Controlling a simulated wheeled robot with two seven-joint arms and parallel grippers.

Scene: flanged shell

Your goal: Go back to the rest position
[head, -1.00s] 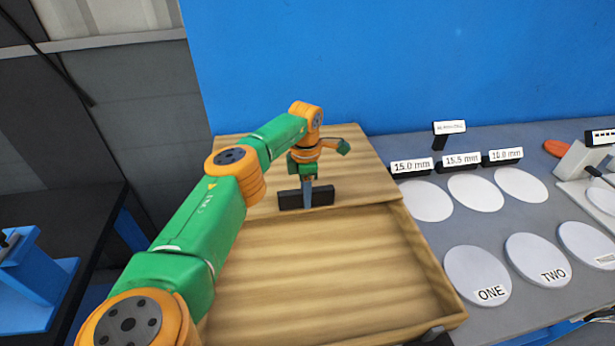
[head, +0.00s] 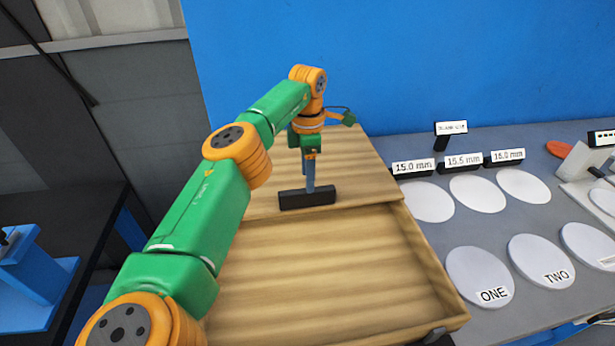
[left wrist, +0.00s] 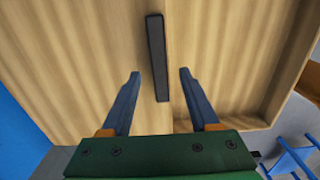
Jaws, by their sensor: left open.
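My left gripper (head: 309,186) is open above a black bar (head: 322,196) on the wooden surface. In the left wrist view the two blue fingers of my left gripper (left wrist: 159,72) are spread apart and empty. The black bar (left wrist: 157,50) lies beyond them, in line with the gap between the fingertips. In the head view the fingers overlap the middle of the bar, and the wrist stands over it. My right gripper is not in view.
The wooden tray (head: 440,275) has an empty recessed front part. To its right, a grey table (head: 430,230) carries several white discs, including one marked ONE (head: 478,272), and millimetre labels (head: 414,167). A blue wall (head: 400,60) stands behind. A blue fixture (head: 30,290) is at far left.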

